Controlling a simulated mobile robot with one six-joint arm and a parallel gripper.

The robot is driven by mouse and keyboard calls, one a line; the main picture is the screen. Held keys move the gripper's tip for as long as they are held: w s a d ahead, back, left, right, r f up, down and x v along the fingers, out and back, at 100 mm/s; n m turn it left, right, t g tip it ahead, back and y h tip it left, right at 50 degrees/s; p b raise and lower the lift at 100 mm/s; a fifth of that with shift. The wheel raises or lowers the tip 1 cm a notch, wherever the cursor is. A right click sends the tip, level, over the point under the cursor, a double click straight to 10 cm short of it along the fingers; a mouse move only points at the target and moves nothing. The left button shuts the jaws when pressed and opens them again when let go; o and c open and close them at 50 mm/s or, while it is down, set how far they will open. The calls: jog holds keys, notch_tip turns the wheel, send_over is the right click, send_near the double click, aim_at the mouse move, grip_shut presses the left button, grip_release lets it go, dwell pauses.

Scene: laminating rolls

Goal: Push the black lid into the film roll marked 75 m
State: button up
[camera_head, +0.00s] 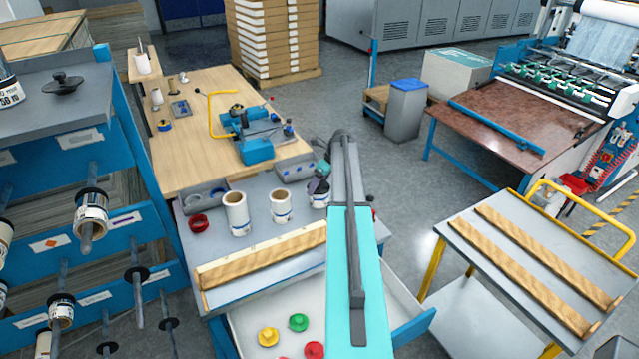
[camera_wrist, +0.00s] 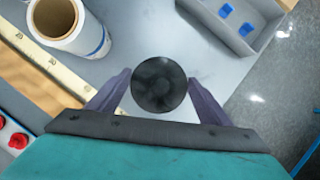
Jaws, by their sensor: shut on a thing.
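The black lid (camera_wrist: 159,85) is a round dark disc, seen face-on between the two fingers of my gripper (camera_wrist: 158,88). The gripper is shut on its rim. In the head view my gripper (camera_head: 321,179) is directly over the rightmost white film roll (camera_head: 318,200) on the grey bench top. The arm and gripper partly hide this roll. I cannot tell whether the lid touches it. Two more open-topped white rolls stand upright to its left, a middle one (camera_head: 281,208) and a left one (camera_head: 238,217). I cannot read a 75 m mark on any roll.
A wooden ruler strip (camera_head: 262,255) lies along the bench's front. Below it an open drawer (camera_head: 395,325) holds coloured lids. A red ring (camera_head: 198,224) lies left of the rolls. A grey tray (camera_wrist: 240,25) with blue pieces is close to the gripper.

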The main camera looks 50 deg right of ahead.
jog(key=shift+f, duration=0.15)
jog(key=o, duration=1.1)
jog(key=shift+r, duration=0.2)
jog(key=b+v, duration=0.4)
jog(key=v, duration=0.9)
jog(key=shift+s+r+b, duration=0.15)
jog(key=shift+r+b, duration=0.05)
jog(key=shift+b, duration=0.2)
